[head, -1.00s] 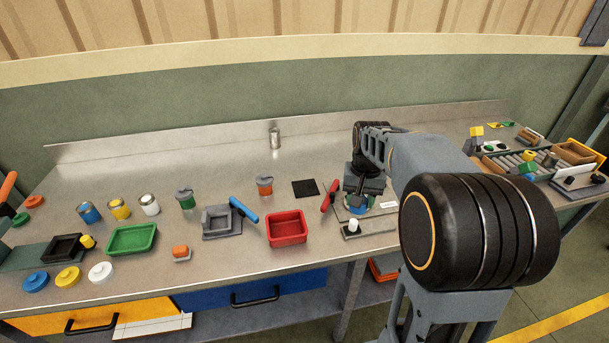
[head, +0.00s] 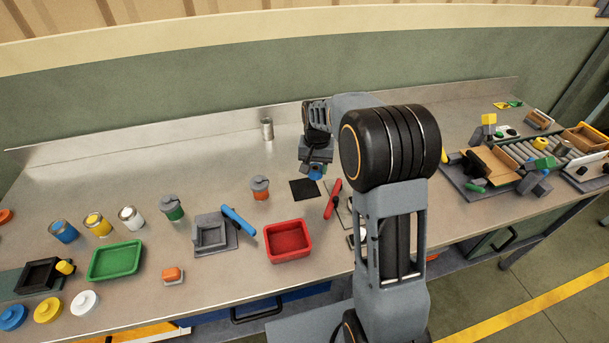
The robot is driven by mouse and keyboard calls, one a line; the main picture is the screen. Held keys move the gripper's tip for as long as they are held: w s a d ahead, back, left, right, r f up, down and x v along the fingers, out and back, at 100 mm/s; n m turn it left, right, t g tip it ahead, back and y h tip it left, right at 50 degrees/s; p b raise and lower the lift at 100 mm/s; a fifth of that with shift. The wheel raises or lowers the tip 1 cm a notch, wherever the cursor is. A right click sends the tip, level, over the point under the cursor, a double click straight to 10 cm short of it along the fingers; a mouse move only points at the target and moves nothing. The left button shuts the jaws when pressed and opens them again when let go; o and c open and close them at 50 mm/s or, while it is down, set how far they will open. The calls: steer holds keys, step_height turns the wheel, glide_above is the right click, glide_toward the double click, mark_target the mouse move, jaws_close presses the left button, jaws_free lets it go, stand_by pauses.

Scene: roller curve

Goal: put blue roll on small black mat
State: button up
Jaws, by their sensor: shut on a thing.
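The blue roll (head: 315,174) is in my gripper (head: 315,166), its blue lower part showing beneath the jaws. My gripper is shut on it and covers its upper part. The small black mat (head: 303,190) is a thin dark square lying flat on the metal bench. In the picture the roll is just above and right of the mat's far right corner. The gap between roll and bench cannot be judged from this view.
A red-handled tool (head: 333,199) lies right of the mat and a red tray (head: 289,241) in front. A small can with an orange band (head: 260,188) stands left. A silver can (head: 267,129) stands behind. My arm hides the bench to the right.

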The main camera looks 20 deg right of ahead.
steer(key=p, duration=0.1)
glide_above(305, 187)
step_height(305, 187, down, 5)
steer(key=shift+s+r, duration=0.1)
steer(key=shift+r, duration=0.05)
step_height(305, 187, down, 3)
steer(key=shift+r+p, duration=0.1)
steer(key=shift+p, duration=0.5)
steer(key=shift+f, duration=0.25)
steer(key=shift+f, duration=0.1)
steer(key=shift+f, duration=0.15)
steer(key=o, duration=0.9)
